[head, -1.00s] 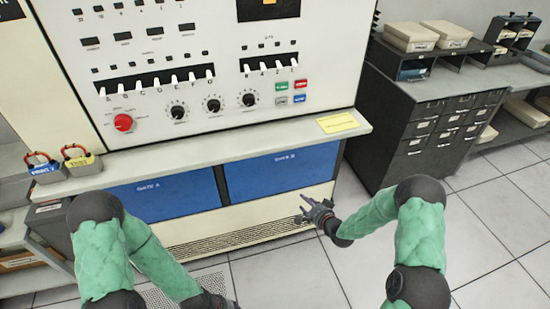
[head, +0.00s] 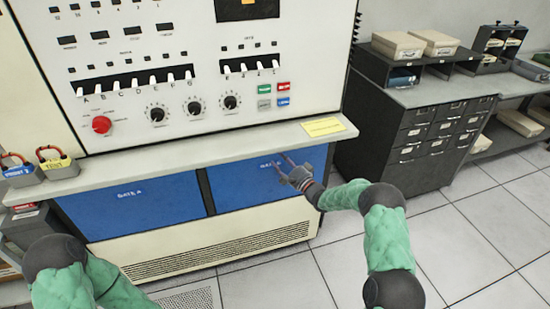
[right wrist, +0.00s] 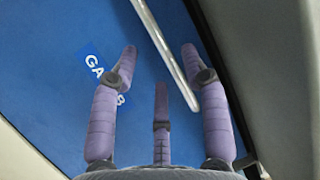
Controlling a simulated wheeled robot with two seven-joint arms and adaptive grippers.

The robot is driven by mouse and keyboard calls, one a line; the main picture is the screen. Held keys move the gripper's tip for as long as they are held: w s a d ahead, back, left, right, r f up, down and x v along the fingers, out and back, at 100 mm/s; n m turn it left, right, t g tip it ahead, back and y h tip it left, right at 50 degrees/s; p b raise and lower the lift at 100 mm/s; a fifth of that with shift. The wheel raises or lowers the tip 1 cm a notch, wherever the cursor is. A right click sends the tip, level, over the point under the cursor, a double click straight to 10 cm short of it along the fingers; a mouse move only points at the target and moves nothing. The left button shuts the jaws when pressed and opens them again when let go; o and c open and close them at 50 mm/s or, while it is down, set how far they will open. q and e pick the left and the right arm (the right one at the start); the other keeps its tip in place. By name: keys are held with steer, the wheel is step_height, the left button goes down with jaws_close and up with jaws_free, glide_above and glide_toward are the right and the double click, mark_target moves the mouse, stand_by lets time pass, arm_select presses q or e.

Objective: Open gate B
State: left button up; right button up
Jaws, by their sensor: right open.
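Gate B (head: 250,190) is the right blue panel low on the cream machine, and it is closed. In the right wrist view its blue face (right wrist: 50,60) fills much of the picture, with a partly covered white "GATE B" label (right wrist: 94,64). A slim silver handle bar (right wrist: 163,42) runs diagonally there. My right gripper (head: 283,161) is open in front of gate B's upper right part. In the right wrist view the bar lies between the open fingers (right wrist: 159,51); I cannot tell whether they touch it. My left gripper is out of view.
Gate A (head: 130,202) is the closed blue panel to the left. A pale ledge (head: 220,155) juts out above both gates, with a yellow card (head: 323,127) and padlocks (head: 57,163) on it. A dark drawer cabinet (head: 420,135) stands right. Tiled floor is clear in front.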

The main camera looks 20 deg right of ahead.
mark_target(275, 155)
steer(key=shift+b+x, duration=0.35)
steer(key=shift+x, duration=1.5)
jaws_close()
